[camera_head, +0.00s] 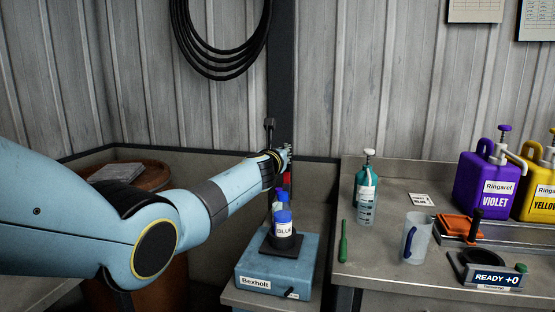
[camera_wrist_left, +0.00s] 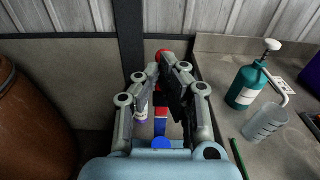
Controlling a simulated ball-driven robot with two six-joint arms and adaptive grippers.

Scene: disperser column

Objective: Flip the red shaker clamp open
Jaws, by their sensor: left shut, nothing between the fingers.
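The shaker is a blue box marked Bexholt (camera_head: 275,268) with a dark holder on top. A bottle labelled BLUE (camera_head: 283,231) with a blue cap stands upright in it. The red clamp (camera_head: 287,181) shows as a narrow red strip behind the bottle, partly hidden by my left gripper. In the left wrist view, red parts (camera_wrist_left: 161,112) show between and beyond the gripper linkages. My left gripper (camera_head: 284,158) is shut and empty, above and behind the bottle, close to the red part; I cannot tell if they touch. My right gripper is not in view.
A rusty barrel (camera_head: 150,178) stands at left. A low wall runs behind the shaker.

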